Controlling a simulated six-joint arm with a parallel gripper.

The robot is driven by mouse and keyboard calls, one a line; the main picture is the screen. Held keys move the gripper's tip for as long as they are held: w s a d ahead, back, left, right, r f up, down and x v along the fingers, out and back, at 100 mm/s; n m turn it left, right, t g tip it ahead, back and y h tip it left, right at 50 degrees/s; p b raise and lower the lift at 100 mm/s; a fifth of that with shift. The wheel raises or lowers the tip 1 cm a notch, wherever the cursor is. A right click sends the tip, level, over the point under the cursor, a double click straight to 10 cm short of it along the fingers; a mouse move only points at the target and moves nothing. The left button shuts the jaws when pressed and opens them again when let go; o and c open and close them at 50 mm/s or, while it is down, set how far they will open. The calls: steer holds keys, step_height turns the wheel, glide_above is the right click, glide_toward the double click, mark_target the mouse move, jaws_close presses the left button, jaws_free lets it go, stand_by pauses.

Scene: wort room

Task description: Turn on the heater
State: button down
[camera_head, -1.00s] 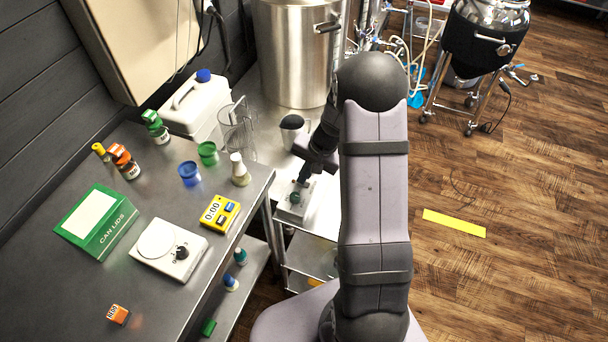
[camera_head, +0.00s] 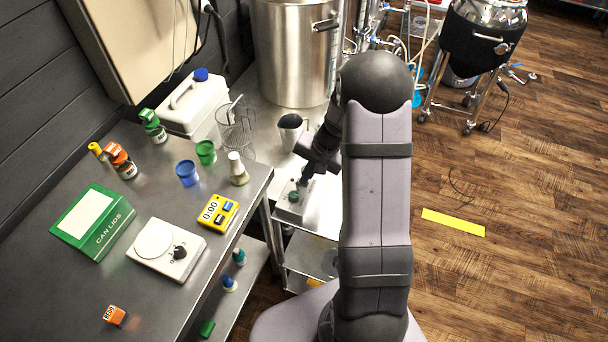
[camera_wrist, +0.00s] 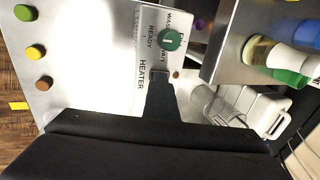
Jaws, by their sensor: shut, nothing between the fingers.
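The heater control is a small white box (camera_head: 296,212) on the steel surface beside the table. It carries a round green button (camera_head: 293,196). In the wrist view the white panel (camera_wrist: 148,18) shows the word HEATER, and its green button (camera_wrist: 169,40) bears a white "I" mark. My gripper (camera_head: 304,180) is shut and empty, pointing down at the box. In the wrist view my dark fingertips (camera_wrist: 160,76) are over the panel just below the green button in the picture, apart from it in the image. I cannot tell whether they touch the panel.
The steel table (camera_head: 70,285) on the left holds a yellow timer (camera_head: 217,211), a scale (camera_head: 166,249) and bottles.

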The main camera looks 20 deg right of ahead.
steer(key=shift+s+f, duration=0.2)
steer(key=shift+s, duration=0.1)
steer(key=shift+d+r+p, duration=0.2)
steer(key=shift+r+p, duration=0.25)
steer(key=shift+r, duration=0.1)
steer(key=v, duration=1.3)
steer(key=shift+w, duration=0.2)
steer(key=shift+a+r, duration=0.1)
steer(key=shift+r, duration=0.05)
steer(key=shift+b, duration=0.35)
steer(key=shift+w+a+r+b, duration=0.15)
steer(key=shift+w+a+b, duration=0.3)
steer(key=shift+b, duration=0.65)
